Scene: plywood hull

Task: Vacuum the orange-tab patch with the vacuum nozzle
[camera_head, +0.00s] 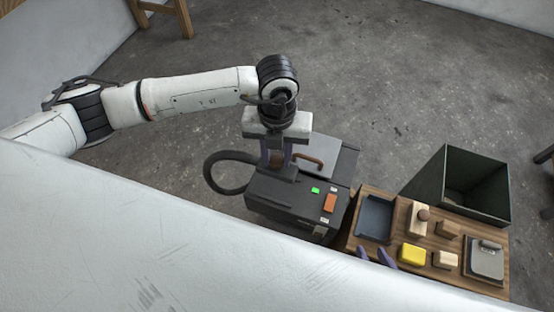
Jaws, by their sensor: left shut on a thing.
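My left gripper (277,163) points down over the dark vacuum unit (290,205), its purple fingers shut on a part standing on top of it. This is most likely the vacuum nozzle, but the gripper mostly hides it. A black hose (213,171) loops out to the left of the unit. The unit has a green light and an orange switch on top. Two purple fingertips of my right gripper (376,256) show apart and empty at the near edge of the wooden tray. I see no orange-tab patch.
A wooden tray (403,223) holds a blue-grey dish (375,217), a yellow sponge (412,254), several wooden blocks and a grey tool. A dark open bin (431,181) stands behind it. A large white scratched surface (130,235) fills the lower left foreground.

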